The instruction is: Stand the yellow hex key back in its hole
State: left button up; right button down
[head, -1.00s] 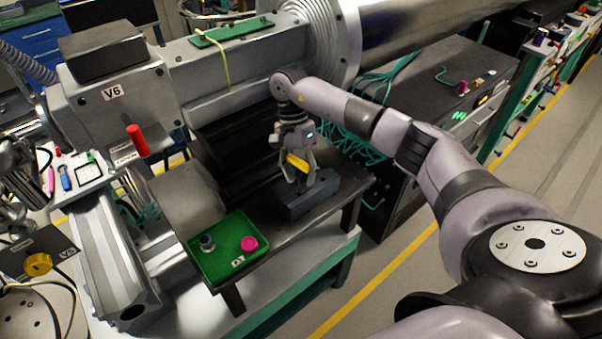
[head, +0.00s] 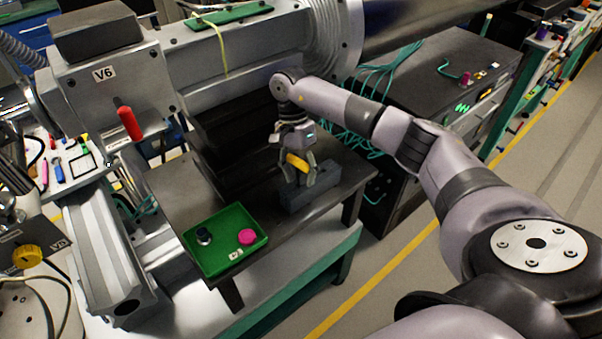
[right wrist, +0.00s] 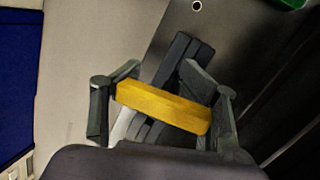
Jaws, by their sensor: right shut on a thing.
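My right gripper (head: 299,178) is shut on the yellow hex key (head: 297,161). In the right wrist view the key's thick yellow part (right wrist: 163,106) lies crosswise between the two fingers (right wrist: 162,100). The dark grey block (head: 318,192) stands on the black table, directly below the gripper in the head view. The same block (right wrist: 183,55) shows behind the key in the right wrist view. The hole and the key's lower end are hidden, so I cannot tell whether they touch. My left gripper is not in view.
A green tray (head: 215,262) with a dark knob (head: 204,236) and a pink round piece (head: 247,237) sits on the black table (head: 172,190) left of the block. The V6 housing (head: 108,90) with a red handle (head: 130,123) stands farther left. Dark machinery rises behind the block.

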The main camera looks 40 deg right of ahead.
jog(key=c, duration=0.5)
grip_release()
jog(key=shift+r, duration=0.1)
jog(key=v, duration=1.2)
